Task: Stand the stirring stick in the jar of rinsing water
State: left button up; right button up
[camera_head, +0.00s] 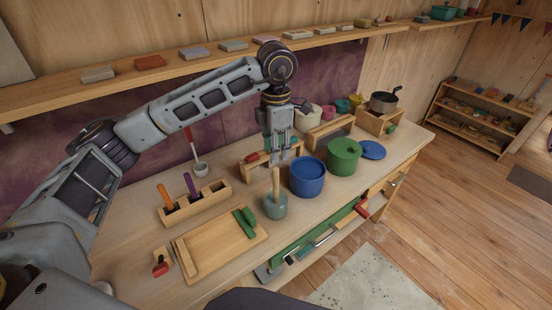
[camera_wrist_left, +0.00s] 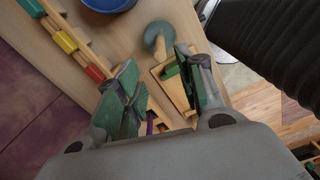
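A pale wooden stick (camera_head: 276,183) stands nearly upright in a grey-green jar (camera_head: 275,208) near the bench's front edge. In the left wrist view the jar (camera_wrist_left: 150,33) appears beyond the fingers. I cannot tell from the frames which of these is the rinsing jar, nor see water. My left gripper (camera_head: 279,157) hangs above the bench behind the grey-green jar. Its fingers are apart in the left wrist view (camera_wrist_left: 158,92), with nothing between them. My right gripper is not visible.
A blue pot (camera_head: 307,178) and green pot (camera_head: 343,158) stand right of the jar. A wooden board (camera_head: 210,258) with green pieces lies front left. A rack (camera_head: 205,202) holds orange and purple handles. A block rack (camera_head: 256,172) is beside my gripper. A shelf (camera_head: 130,88) runs behind.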

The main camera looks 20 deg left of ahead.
pick_arm(q)
jog(key=shift+r, duration=1.65)
